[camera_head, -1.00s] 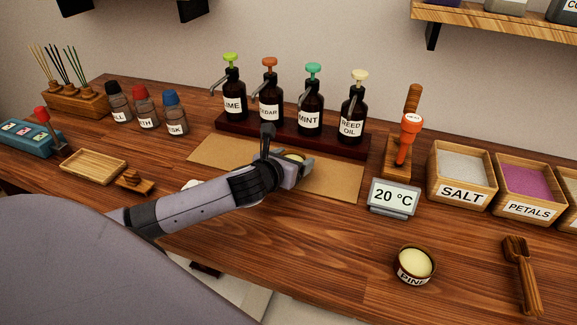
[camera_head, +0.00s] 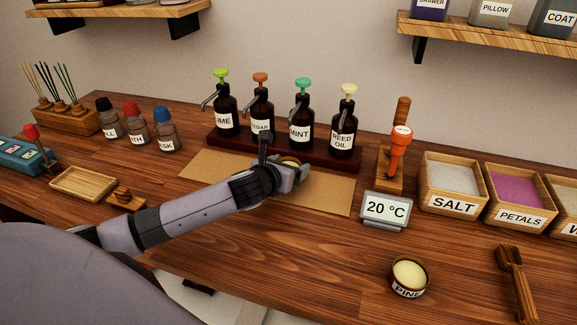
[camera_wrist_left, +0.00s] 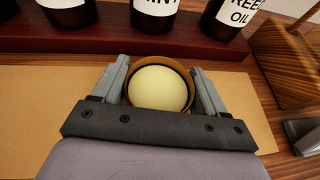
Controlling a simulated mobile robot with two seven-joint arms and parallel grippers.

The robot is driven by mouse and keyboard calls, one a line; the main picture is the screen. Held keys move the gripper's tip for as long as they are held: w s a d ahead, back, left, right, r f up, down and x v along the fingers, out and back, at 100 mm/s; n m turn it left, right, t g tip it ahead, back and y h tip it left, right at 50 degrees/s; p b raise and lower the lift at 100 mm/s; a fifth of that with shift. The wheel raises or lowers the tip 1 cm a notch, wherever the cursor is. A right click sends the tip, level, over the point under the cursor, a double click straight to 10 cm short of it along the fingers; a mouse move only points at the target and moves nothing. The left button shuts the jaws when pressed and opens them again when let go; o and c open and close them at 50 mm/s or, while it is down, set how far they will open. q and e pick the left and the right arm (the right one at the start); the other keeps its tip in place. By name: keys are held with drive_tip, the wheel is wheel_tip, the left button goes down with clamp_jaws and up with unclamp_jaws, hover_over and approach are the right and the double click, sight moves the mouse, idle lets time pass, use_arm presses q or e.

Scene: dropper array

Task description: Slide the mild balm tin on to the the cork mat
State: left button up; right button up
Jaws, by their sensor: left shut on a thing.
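A round tin of pale balm (camera_head: 290,162) is on the cork mat (camera_head: 328,199), toward its back edge by the pump bottles. My left gripper (camera_head: 294,168) is shut on it. In the left wrist view, the fingers of the gripper (camera_wrist_left: 161,82) flank the brown-rimmed tin (camera_wrist_left: 160,88), with the cork mat (camera_wrist_left: 40,105) around it. The tin's label is hidden, so I cannot read its name. My right gripper is not in view.
Pump bottles stand on a dark red rack (camera_head: 285,150) just behind the mat. A temperature display (camera_head: 386,209) stands right of the mat. A tin labelled PINE (camera_head: 409,276) sits at the front right. Open wood lies between the mat and the PINE tin.

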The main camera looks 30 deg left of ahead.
use_arm(q)
drive_tip(key=shift+f+b, duration=0.3)
drive_tip(key=shift+f, duration=0.3)
drive_tip(key=o, duration=1.1)
drive_tip(key=shift+s, duration=0.1)
drive_tip(key=shift+v, duration=3.45)
drive_tip(key=shift+s, duration=0.1)
